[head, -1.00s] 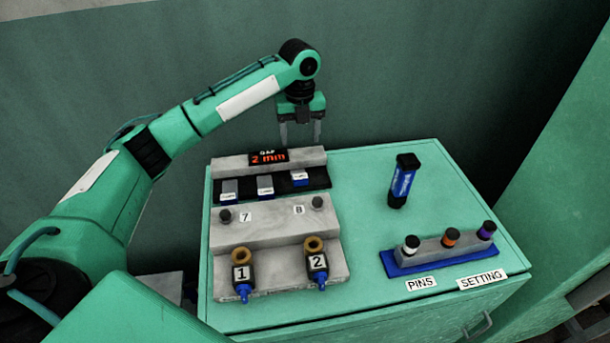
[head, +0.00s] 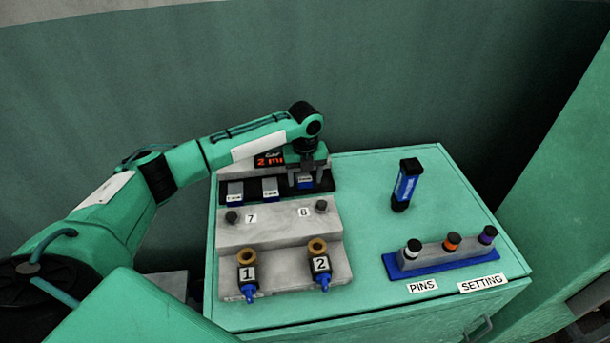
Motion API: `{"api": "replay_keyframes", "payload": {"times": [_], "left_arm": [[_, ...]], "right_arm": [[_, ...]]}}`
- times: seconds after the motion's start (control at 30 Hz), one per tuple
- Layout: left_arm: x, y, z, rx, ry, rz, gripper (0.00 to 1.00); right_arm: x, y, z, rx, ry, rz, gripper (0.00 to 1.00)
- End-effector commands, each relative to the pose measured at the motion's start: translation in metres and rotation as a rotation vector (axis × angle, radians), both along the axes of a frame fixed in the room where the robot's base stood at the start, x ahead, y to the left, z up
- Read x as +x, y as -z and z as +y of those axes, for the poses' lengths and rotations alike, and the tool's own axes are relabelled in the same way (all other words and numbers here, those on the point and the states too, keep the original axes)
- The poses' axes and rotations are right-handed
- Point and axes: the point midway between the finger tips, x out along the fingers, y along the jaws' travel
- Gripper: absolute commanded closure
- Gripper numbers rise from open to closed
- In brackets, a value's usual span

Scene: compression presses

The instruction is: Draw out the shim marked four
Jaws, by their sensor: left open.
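Three small grey, white and blue blocks stand in a black strip at the back of the grey press: a left one (head: 235,192), a middle one (head: 270,189) and a right one (head: 305,182). Their face labels are too small to read, so I cannot tell which is marked four. My left gripper (head: 305,177) is open and low over the right block, with a finger on each side of it. I cannot tell whether the fingers touch it. My right gripper is not in view.
A red-lit display (head: 269,160) is partly covered by my left arm. To the right stand a blue-black cylinder (head: 406,186) and a pin rack (head: 440,262).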

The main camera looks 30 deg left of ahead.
Motion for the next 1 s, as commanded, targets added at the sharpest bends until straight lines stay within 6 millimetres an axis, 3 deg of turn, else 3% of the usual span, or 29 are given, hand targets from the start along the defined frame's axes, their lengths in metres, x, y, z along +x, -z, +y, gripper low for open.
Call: {"api": "replay_keyframes", "payload": {"times": [0.2,0.53,0.77,1.0], "left_arm": [[0.000,0.001,0.000,0.000,0.000,0.000,0.38],[0.000,0.000,0.000,0.000,0.000,0.000,1.00],[-0.011,-0.003,-0.008,0.000,0.002,0.004,1.00],[-0.032,-0.002,-0.024,0.001,0.002,0.004,1.00]], "right_arm": [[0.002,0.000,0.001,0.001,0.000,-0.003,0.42],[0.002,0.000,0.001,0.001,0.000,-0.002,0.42],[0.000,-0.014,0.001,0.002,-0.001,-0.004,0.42],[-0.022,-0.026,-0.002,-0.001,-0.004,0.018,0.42]]}}
